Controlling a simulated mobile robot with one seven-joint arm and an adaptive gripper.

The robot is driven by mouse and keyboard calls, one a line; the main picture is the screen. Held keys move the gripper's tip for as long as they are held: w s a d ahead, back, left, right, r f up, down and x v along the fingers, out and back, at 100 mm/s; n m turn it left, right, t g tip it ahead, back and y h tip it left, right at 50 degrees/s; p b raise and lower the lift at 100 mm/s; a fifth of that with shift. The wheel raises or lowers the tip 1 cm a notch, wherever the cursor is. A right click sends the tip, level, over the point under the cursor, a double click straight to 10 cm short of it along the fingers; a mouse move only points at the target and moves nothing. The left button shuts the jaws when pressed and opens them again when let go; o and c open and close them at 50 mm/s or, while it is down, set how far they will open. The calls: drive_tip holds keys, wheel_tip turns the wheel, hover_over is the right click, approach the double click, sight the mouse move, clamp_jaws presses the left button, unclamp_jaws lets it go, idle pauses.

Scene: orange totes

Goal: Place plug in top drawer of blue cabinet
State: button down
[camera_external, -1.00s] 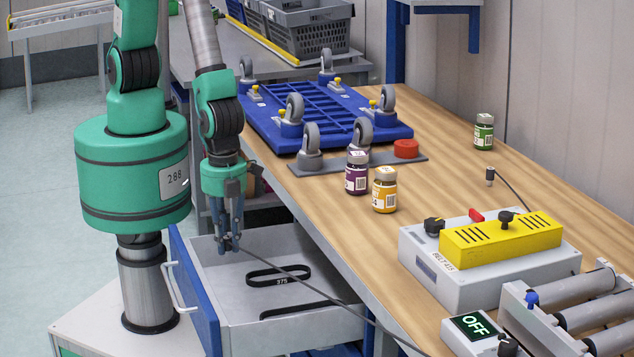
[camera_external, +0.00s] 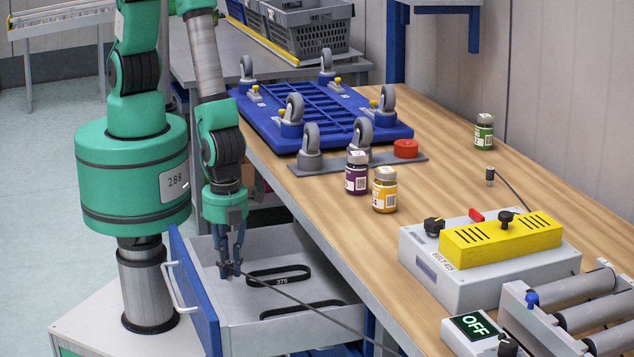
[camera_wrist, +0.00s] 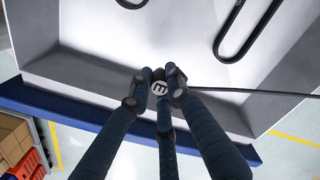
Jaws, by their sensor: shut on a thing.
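My gripper (camera_external: 230,270) is shut on the plug, a small dark piece with a round white face (camera_wrist: 159,88) in the wrist view. A dark cable (camera_external: 300,303) runs from the plug to the right, over the drawer's side and down past the table edge. The open top drawer (camera_external: 268,244) has a blue front (camera_external: 196,300) and a grey inside. The gripper's fingertips are down inside the drawer near its front. I cannot tell whether the plug touches the drawer floor.
Two black belts (camera_external: 279,274) lie in the drawer. A wooden table (camera_external: 440,190) above holds a blue wheeled frame (camera_external: 300,120), purple (camera_external: 357,172), orange (camera_external: 385,189) and green (camera_external: 484,132) bottles, and a yellow-topped box (camera_external: 500,240). Another plug (camera_external: 490,175) stands on the table.

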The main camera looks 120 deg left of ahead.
sight(230, 279)
drive_tip(key=shift+f, duration=1.1)
drive_tip(key=shift+f, duration=0.1)
drive_tip(key=shift+f+b, duration=0.55)
drive_tip(key=shift+f, duration=1.2)
drive_tip(key=shift+f, duration=0.15)
drive_tip(key=c, duration=1.6)
unclamp_jaws()
drive_tip(key=shift+c, duration=0.2)
wheel_tip(230, 279, up, 12)
drive_tip(key=p, duration=0.2)
drive_tip(key=shift+r+p, duration=0.2)
drive_tip(key=shift+p, duration=0.15)
